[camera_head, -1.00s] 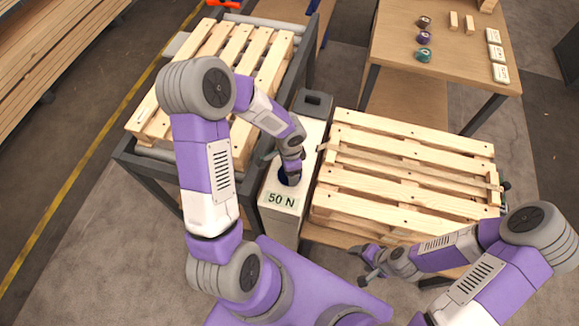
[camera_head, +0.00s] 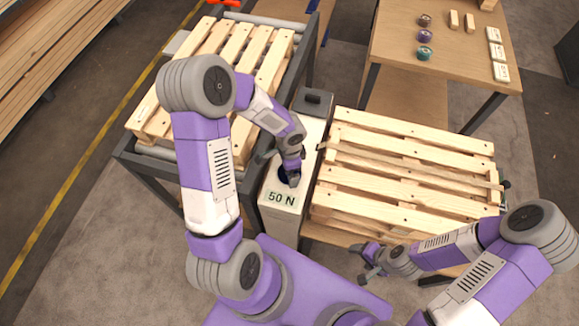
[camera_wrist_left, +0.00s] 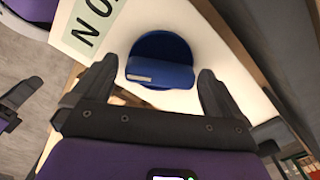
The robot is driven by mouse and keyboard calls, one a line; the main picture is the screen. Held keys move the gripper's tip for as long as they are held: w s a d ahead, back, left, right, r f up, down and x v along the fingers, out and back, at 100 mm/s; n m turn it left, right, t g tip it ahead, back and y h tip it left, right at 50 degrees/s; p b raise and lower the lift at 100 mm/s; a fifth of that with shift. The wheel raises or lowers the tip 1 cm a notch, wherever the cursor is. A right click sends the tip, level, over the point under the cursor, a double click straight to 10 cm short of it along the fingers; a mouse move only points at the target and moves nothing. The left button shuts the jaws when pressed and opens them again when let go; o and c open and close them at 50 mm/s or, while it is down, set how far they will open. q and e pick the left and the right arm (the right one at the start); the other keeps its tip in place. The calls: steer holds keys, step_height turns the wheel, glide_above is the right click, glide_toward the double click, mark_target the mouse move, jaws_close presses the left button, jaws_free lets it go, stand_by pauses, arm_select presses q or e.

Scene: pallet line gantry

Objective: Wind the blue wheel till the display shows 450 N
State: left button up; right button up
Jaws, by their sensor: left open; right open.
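The blue wheel (camera_wrist_left: 160,60) sits on the pale top of a box-shaped unit and has a raised bar across its face. In the head view only a dark blue edge of the wheel (camera_head: 282,175) shows beside my left gripper (camera_head: 291,174). The display (camera_head: 281,198) on the unit reads 50 N. In the left wrist view my left gripper (camera_wrist_left: 154,76) is open, its fingers on either side of the wheel with gaps showing. My right gripper (camera_head: 368,262) is open and empty, in front of the pallet stack.
A wooden pallet (camera_head: 230,55) lies on a roller conveyor at the left. Stacked pallets (camera_head: 400,170) stand right of the unit. A table (camera_head: 450,65) at the back right holds tape rolls, small wooden blocks and labelled cards.

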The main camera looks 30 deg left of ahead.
arm_select(q)
step_height(320, 180, up, 7)
steer(key=p, duration=0.2)
steer(key=shift+r+p, duration=0.15)
steer(key=shift+p, duration=0.25)
arm_select(e)
step_height(320, 180, up, 3)
steer(key=shift+r, duration=0.1)
